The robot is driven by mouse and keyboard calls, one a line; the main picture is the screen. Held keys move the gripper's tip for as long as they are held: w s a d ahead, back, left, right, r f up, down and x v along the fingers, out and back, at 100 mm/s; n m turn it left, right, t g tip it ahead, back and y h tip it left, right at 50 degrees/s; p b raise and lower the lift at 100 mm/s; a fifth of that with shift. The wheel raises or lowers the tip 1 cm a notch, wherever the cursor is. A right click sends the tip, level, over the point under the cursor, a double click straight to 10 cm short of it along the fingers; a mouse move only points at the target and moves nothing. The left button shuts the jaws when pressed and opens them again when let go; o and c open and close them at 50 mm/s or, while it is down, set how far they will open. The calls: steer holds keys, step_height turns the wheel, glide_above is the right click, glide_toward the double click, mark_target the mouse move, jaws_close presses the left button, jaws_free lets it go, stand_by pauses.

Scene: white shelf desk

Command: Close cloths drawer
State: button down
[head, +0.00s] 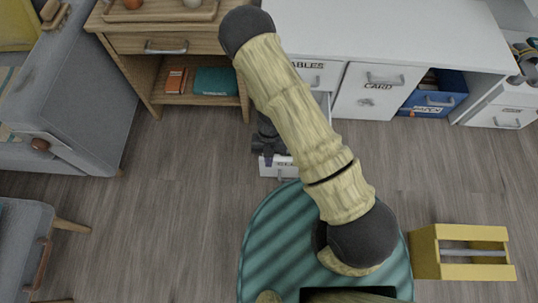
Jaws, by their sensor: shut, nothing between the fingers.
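The cloths drawer (281,172) sticks out from the white shelf desk (400,35) over the floor. Its white front has a handle and a label that is mostly hidden by my arm; only its first letters show. The drawer's inside is largely hidden too. My gripper (267,153) is a dark shape at the drawer front's left end, partly behind my arm. It is shut and holds nothing. I cannot tell whether it touches the drawer.
Desk fronts labelled "ABLES" (309,67) and "CARD" (377,88) look shut. A blue bin (436,92) sits right of them. A wooden table (120,45) stands left, a grey sofa (85,90) farther left. A yellow crate (425,250) is at lower right.

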steer(key=f+b, duration=0.1)
steer(key=w+f+b, duration=0.1)
steer(key=f+b, duration=0.1)
steer(key=w+f+b, duration=0.1)
steer(key=f, duration=0.1)
steer(key=shift+w+f, duration=0.1)
steer(key=shift+f, duration=0.05)
steer(key=shift+w, duration=0.1)
stand_by(0.4)
